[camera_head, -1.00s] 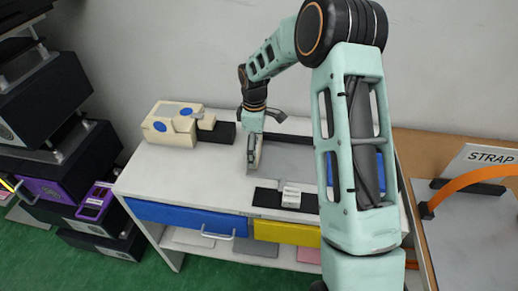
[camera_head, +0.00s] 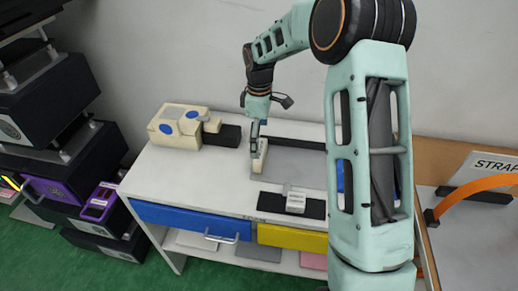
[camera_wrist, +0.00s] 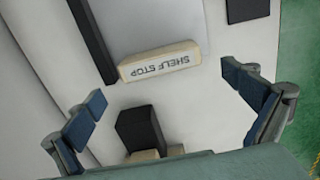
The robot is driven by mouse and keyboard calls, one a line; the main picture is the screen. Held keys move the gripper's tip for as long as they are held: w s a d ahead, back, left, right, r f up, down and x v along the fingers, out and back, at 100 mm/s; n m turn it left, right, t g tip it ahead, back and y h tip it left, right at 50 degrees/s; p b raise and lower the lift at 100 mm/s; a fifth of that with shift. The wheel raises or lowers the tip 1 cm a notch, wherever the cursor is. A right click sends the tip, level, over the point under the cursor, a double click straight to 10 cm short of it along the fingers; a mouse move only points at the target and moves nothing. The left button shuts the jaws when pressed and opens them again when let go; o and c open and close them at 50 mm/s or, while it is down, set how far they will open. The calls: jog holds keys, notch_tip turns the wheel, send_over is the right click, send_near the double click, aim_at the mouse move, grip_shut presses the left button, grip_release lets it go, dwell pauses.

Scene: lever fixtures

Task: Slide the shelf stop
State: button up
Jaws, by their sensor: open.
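The shelf stop is a cream block (camera_head: 261,156) at the left end of a grey plate (camera_head: 295,168) on the white bench top. In the wrist view the shelf stop (camera_wrist: 160,62) shows its "SHELF STOP" lettering upside down, at the end of the grey plate and beside a dark rail. My gripper (camera_head: 255,140) is above the shelf stop in the head view. In the wrist view my gripper (camera_wrist: 163,86) is open, with its blue-padded fingers wide apart and the shelf stop beyond and between them. I see no contact there.
A cream fixture with blue discs (camera_head: 180,125) and a dark block (camera_head: 222,135) stand left of the plate. A dark rail with a small white block (camera_head: 296,201) lies in front. Blue (camera_head: 185,220) and yellow (camera_head: 290,237) drawers are below. An orange strap (camera_head: 470,190) is at right.

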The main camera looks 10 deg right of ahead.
notch_tip(320, 180, up, 6)
jog(key=shift+f, duration=0.15)
dwell(0.4)
